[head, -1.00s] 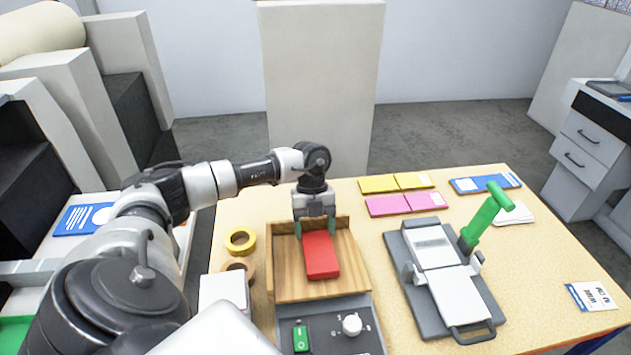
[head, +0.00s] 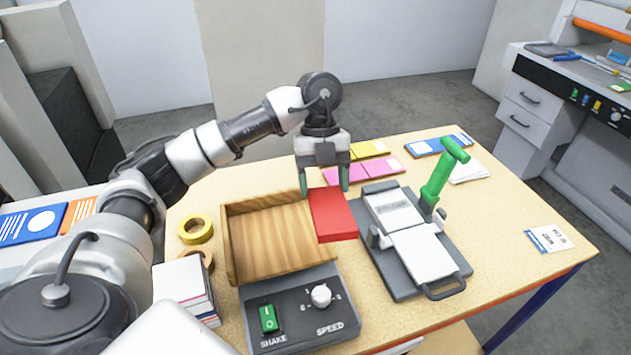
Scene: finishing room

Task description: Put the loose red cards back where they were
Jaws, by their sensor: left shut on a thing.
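The red cards (head: 333,216) form a flat red stack in the head view. My left gripper (head: 324,186) is shut on the far end of the stack and holds it over the right edge of the wooden tray (head: 262,240). The tray belongs to a grey machine with a green switch and a white speed knob, and its visible floor is bare. I cannot tell how high the stack is above the tray's edge. My right gripper is not in view.
A grey device with a green lever (head: 442,178) stands just right of the red stack. Pink cards (head: 365,170) and yellow cards (head: 368,149) lie behind. Tape rolls (head: 195,230) and a stack of white cards (head: 182,289) are left of the tray. The table's right front is mostly clear.

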